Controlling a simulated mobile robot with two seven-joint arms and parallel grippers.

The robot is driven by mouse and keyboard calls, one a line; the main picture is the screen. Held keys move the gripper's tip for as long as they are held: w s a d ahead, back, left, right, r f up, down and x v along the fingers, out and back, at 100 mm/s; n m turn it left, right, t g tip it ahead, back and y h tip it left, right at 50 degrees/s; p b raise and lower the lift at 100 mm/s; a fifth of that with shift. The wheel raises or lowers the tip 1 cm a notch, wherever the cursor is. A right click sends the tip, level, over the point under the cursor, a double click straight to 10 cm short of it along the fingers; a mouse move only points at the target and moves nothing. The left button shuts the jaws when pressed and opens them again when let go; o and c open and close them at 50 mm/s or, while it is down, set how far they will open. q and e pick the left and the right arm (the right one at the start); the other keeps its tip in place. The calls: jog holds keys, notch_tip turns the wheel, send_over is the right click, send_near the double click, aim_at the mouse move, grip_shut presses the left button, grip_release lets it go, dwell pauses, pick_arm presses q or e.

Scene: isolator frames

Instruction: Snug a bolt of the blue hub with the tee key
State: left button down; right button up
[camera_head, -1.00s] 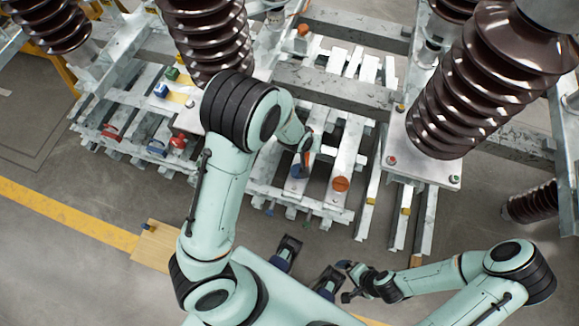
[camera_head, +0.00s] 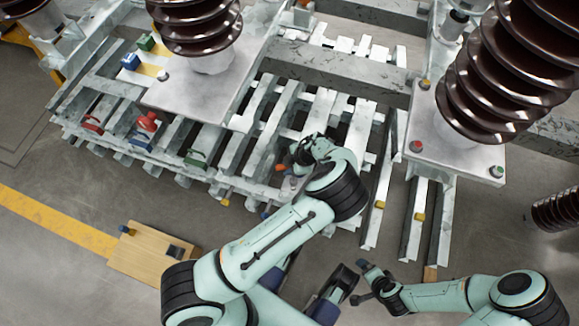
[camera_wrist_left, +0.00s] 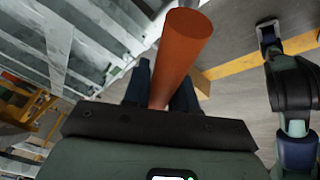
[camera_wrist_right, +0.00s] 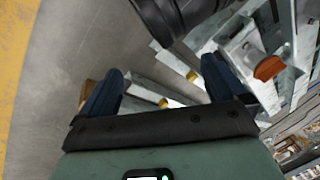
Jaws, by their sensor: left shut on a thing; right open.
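My left gripper (camera_head: 298,160) is at the slatted metal frame in the head view. In the left wrist view it (camera_wrist_left: 161,92) is shut around an orange rod (camera_wrist_left: 181,50), which looks like the handle of the tee key. A small orange part (camera_head: 281,168) shows beside this gripper in the head view; the rest of the key is hidden. I cannot make out the blue hub or its bolts clearly; my left wrist covers that part of the frame. My right gripper (camera_head: 364,283) is open and empty at the lower middle, and its spread fingers show in its wrist view (camera_wrist_right: 163,85).
Red (camera_head: 92,123), blue (camera_head: 140,138) and green (camera_head: 195,158) handles and a red fitting (camera_head: 148,121) sit on the frame's left part. A wooden board (camera_head: 150,262) lies at lower left. Large brown ribbed insulators (camera_head: 515,75) rise around. An orange disc (camera_wrist_right: 268,68) shows in the right wrist view.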

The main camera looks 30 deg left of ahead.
pick_arm(q)
notch_tip(320, 180, down, 3)
jog(key=shift+f+b, duration=0.15)
jog(key=shift+b, duration=0.9)
pick_arm(e)
jog(key=f, duration=0.2)
jog(key=s+d+f, duration=0.1)
jog(key=shift+d+f, duration=0.1)
jog(key=shift+f, duration=0.15)
jog(key=shift+r, duration=0.1)
pick_arm(q)
jog(key=shift+f+b, duration=0.6)
jog(key=shift+f, duration=0.55)
pick_arm(e)
jog(key=shift+f, duration=0.75)
jog(key=shift+g, duration=0.3)
